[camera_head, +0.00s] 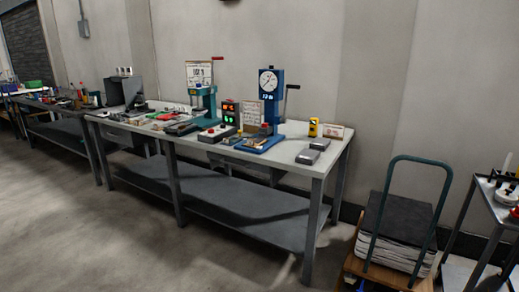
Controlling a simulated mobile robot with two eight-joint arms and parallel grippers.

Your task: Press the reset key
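I see no key that I can read as the reset key; the labels are too small at this distance. A low control box (214,133) with a red button on top sits near the front edge of the workbench (292,157). Behind it stands a dark unit (230,113) with glowing red and green lights. A blue press (270,100) with a round dial and a side lever stands to its right. Neither of my grippers is in view.
A cart (390,245) with stacked sheets stands right of the bench, beside another table (497,200). The floor in front (120,245) is clear.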

